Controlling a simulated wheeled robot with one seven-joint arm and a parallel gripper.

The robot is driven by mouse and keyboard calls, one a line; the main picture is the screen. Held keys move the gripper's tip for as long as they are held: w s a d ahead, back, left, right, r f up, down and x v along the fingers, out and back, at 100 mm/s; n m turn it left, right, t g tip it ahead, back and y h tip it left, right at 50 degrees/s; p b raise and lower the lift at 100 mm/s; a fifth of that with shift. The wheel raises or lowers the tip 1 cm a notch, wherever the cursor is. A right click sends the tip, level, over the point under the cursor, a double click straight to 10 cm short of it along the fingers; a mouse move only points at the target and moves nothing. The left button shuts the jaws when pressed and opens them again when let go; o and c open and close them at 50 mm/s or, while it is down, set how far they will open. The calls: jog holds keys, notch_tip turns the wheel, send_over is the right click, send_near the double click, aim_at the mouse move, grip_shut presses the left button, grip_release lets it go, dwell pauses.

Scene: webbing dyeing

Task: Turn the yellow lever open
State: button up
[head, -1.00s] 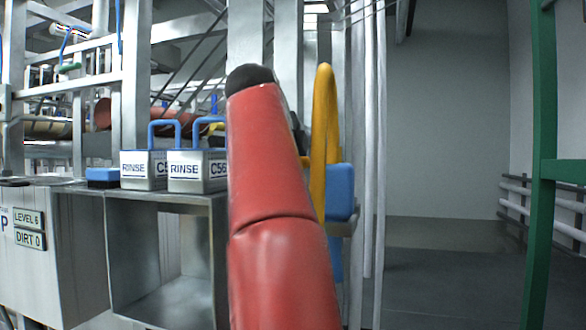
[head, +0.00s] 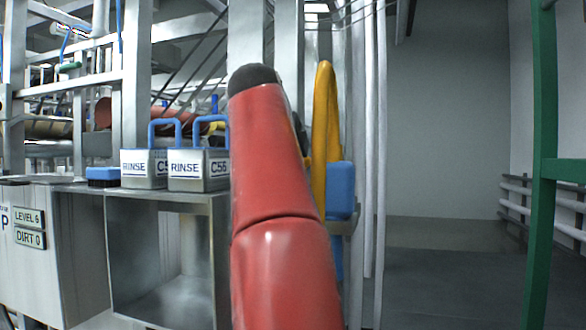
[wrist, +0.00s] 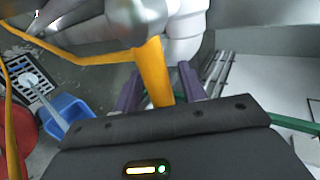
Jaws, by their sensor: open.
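The yellow lever (wrist: 155,75) shows in the wrist view as a flat bar that comes down from a grey metal fitting. Its near end lies between the two dark purple fingers of my gripper (wrist: 158,84). The fingers are apart on either side of it; I cannot tell whether either one touches it. In the head view, a tall yellow piece (head: 322,125) stands just right of my red arm, which partly hides it. I cannot tell whether it is the same lever. My gripper is hidden behind my arm in the head view.
Two RINSE containers (head: 199,171) with blue handles stand on a metal cabinet (head: 165,199) at left. A blue block (head: 340,190) is beside the yellow piece. A blue bin (wrist: 68,122) shows in the wrist view. A green post (head: 541,190) stands right; the floor between is clear.

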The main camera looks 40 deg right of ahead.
jog(key=shift+a+r, duration=0.1)
jog(key=p+v, duration=0.1)
jog(key=v, duration=0.6)
jog(key=shift+a, duration=0.2)
jog(key=shift+s+r, duration=0.1)
jog(key=shift+s, duration=0.1)
